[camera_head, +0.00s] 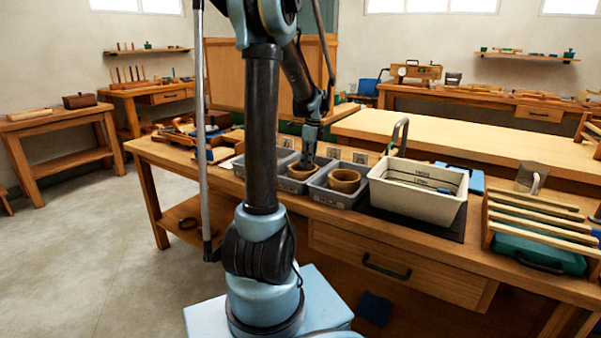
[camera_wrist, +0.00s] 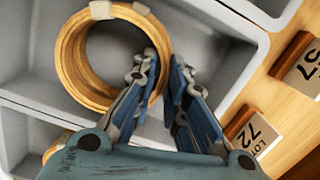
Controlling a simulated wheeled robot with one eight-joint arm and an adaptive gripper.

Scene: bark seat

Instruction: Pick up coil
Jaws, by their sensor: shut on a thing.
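A tan bark coil (camera_wrist: 72,52), a ring with pale bands, lies in a grey bin compartment in the wrist view. It also shows in the head view (camera_head: 298,173), in a grey bin (camera_head: 291,187) on the workbench. My gripper (camera_wrist: 168,92) is shut on the coil's wall, with one finger inside the ring and the other outside. In the head view my gripper (camera_head: 309,160) reaches down from above; its fingertips are hard to make out there. A second coil (camera_head: 344,180) sits in the bin to the right. Part of another coil (camera_wrist: 54,146) shows at the wrist view's lower left.
A white basin (camera_head: 416,200) stands right of the bins, with a slatted rack (camera_head: 535,222) beyond it. Lot cards in wooden holders (camera_wrist: 252,135) stand close beside the compartment. Tools clutter the bench's left end. Bin walls surround the coil.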

